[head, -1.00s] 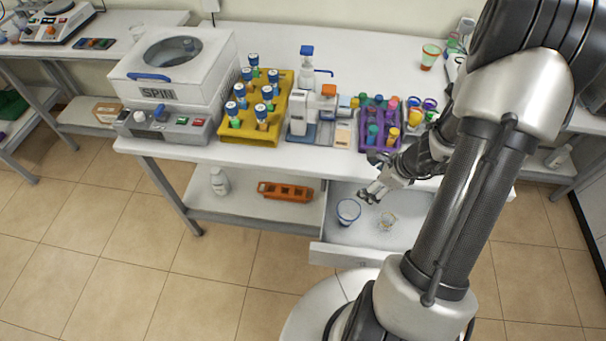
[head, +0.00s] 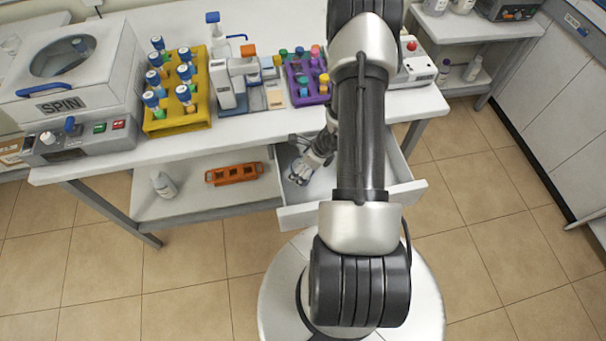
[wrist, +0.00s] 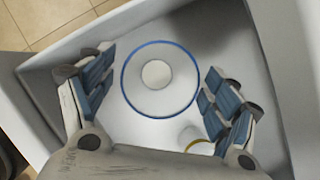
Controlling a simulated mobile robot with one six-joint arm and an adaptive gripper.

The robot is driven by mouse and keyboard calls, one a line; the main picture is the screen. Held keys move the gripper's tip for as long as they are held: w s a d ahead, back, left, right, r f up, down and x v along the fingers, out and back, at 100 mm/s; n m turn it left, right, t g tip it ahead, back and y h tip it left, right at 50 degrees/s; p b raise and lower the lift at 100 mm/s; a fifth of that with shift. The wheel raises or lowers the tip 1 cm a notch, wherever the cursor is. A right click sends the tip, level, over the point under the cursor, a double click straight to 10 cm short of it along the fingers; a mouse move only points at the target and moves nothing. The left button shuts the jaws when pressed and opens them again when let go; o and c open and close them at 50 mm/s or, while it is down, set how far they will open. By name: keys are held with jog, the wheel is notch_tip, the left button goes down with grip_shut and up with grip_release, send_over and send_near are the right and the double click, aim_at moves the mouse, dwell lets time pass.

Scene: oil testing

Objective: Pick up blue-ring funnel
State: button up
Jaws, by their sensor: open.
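The blue-ring funnel (wrist: 160,100) is a white cone with a blue rim. In the wrist view it stands in the open drawer (wrist: 215,40), centred between my fingers. My gripper (wrist: 153,92) is open, with one blue-padded finger on each side of the funnel's rim. A small gap shows between the rim and each finger. In the head view my gripper (head: 299,172) is down in the drawer, and my arm hides the funnel. A second small piece with a yellow ring (wrist: 198,142) lies close to the funnel's lower right, partly cut off by my gripper.
The drawer walls surround my gripper closely. On the table above stand a yellow tube rack (head: 178,112), a purple rack (head: 306,90) and a white centrifuge (head: 75,85). An orange rack (head: 234,174) and a white bottle (head: 164,186) sit on the lower shelf.

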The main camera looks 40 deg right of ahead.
jog(key=shift+b+x, duration=1)
jog(key=shift+x, duration=1.75)
jog(key=shift+s+d, duration=0.15)
jog(key=c, duration=1.1)
jog(key=shift+c, duration=0.2)
